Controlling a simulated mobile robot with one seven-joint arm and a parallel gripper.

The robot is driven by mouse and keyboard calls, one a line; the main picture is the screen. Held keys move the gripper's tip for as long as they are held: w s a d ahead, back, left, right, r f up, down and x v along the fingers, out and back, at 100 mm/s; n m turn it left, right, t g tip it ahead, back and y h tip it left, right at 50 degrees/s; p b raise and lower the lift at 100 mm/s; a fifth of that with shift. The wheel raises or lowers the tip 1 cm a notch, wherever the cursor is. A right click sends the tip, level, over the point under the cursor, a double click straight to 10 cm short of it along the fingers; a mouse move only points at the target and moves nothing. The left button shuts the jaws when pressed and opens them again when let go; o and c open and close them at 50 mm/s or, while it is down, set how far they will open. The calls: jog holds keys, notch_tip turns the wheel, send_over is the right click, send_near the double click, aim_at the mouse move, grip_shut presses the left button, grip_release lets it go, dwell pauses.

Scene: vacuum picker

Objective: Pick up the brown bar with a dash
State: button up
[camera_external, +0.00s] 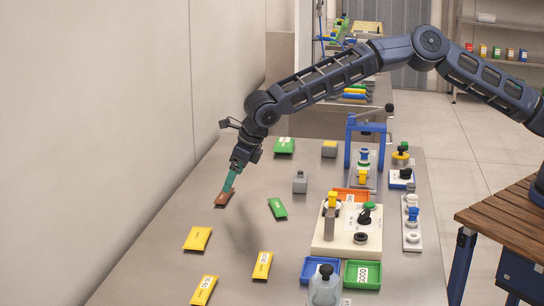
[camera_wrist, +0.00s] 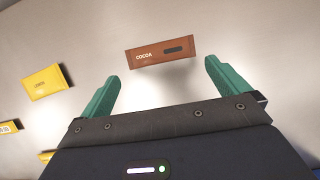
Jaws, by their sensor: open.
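The brown bar (camera_external: 224,199) lies on the grey table below my gripper. In the wrist view the brown bar (camera_wrist: 162,51) shows the word COCOA and a dark dash at its right end. My gripper (camera_wrist: 161,72) is open, with its two green fingers spread wider than the bar. The bar appears just beyond the fingertips, with nothing between the fingers. In the external view my gripper (camera_external: 229,187) points down at the bar and partly hides its upper part; I cannot tell there whether they touch.
Yellow packets (camera_external: 197,239) lie in front, one left of the bar in the wrist view (camera_wrist: 46,83). A green packet (camera_external: 277,208) and a small grey bottle (camera_external: 300,184) are to the right. A cream fixture (camera_external: 328,244), trays and a blue frame (camera_external: 350,143) stand further right.

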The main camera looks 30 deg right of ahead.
aim_at(224, 195)
jog(key=shift+x, duration=2.5)
jog(key=shift+w+a+r, duration=0.1)
jog(key=shift+w+a, duration=0.05)
jog(key=shift+c, duration=0.4)
jog(key=c, duration=0.7)
